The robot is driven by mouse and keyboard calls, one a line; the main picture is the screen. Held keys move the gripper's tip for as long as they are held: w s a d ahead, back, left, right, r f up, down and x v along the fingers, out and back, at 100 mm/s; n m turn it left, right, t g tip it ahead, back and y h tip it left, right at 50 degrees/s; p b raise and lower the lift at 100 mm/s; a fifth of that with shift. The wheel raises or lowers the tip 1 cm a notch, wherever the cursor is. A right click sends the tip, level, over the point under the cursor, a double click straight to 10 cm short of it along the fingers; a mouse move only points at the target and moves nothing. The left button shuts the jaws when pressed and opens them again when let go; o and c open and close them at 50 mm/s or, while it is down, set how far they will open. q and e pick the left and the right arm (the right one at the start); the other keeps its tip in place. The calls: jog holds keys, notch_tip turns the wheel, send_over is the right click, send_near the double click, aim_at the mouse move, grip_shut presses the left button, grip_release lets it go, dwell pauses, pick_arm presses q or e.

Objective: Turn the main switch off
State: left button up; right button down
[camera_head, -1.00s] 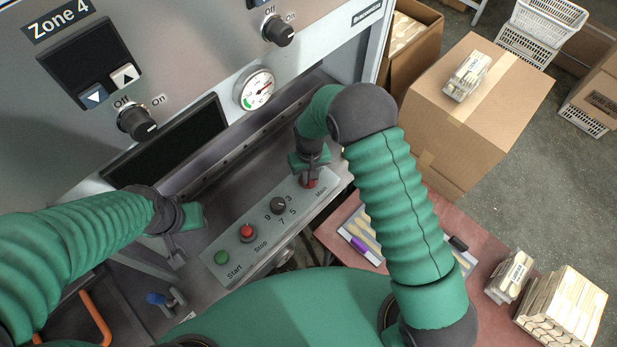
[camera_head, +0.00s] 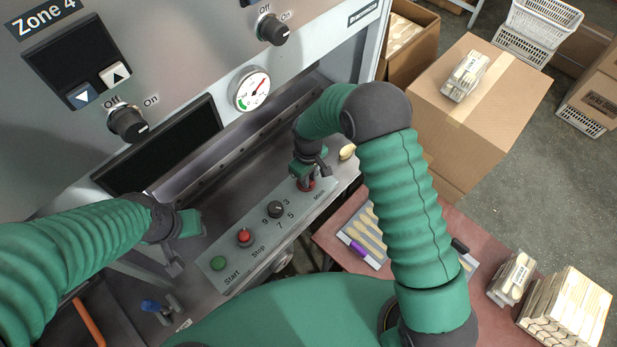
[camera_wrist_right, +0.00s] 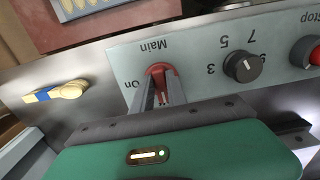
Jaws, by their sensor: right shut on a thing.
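The red main switch (camera_wrist_right: 160,69) sits at the end of the grey control panel (camera_wrist_right: 205,82), by the "Main" label. In the right wrist view, "On" is printed beside it. My right gripper (camera_wrist_right: 160,92) is shut on the main switch, one finger at each side. In the head view the right gripper (camera_head: 306,180) points down on the switch, hiding most of it; only some red shows. The switch's exact angle is hard to read. My left gripper (camera_head: 180,248) is over the machine's front ledge, left of the panel, and holds nothing visible; its finger gap is unclear.
The panel also has a numbered black knob (camera_head: 277,209), a red stop button (camera_head: 244,237) and a green start button (camera_head: 217,263). A wooden spoon (camera_head: 347,152) lies just beyond the right gripper. The machine front with its gauge (camera_head: 251,89) rises behind.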

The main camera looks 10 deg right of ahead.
jog(key=shift+w+r, duration=0.15)
jog(key=shift+w, duration=0.15)
jog(key=c, duration=1.5)
grip_release()
jog(key=shift+a, duration=0.1)
jog(key=shift+o, duration=0.9)
jog(key=shift+f, duration=0.2)
jog(key=shift+s, duration=0.1)
jog(key=shift+r, duration=0.25)
notch_tip(320, 180, up, 16)
jog(key=b, duration=0.3)
jog(key=shift+r, duration=0.15)
